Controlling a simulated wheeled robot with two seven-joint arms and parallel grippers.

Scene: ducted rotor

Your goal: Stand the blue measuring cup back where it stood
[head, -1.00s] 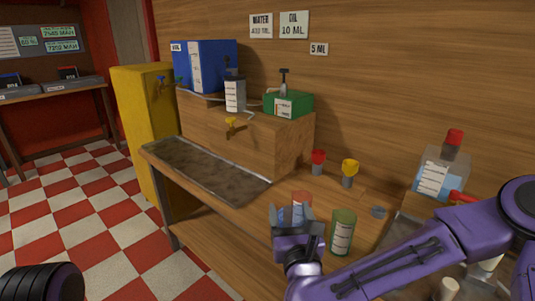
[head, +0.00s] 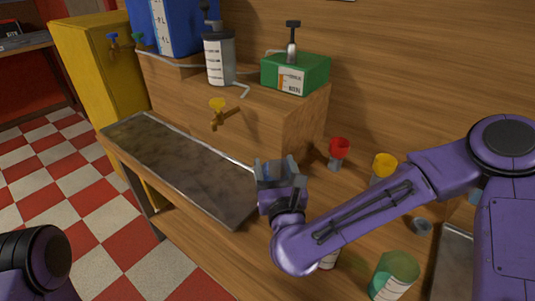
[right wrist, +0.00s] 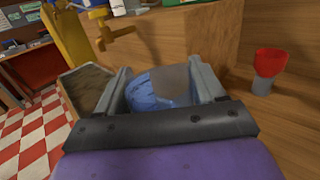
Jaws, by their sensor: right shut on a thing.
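My right gripper (head: 278,168) is above the bench, near the right end of the metal tray. In the right wrist view its jaws (right wrist: 160,88) are shut on the blue measuring cup (right wrist: 148,92), whose rounded blue side shows between the fingers. A red cup (head: 339,148) and a yellow cup (head: 384,163) stand on grey bases along the back of the bench. The red cup also shows in the right wrist view (right wrist: 270,62). My left gripper is out of view.
A small grey round piece (head: 422,227) sits on the bench right of my arm. A green-topped can (head: 396,270) stands at the front; another can is mostly hidden by my arm. The metal tray (head: 180,165) is empty. A wooden box with a yellow tap (head: 217,105) stands behind it.

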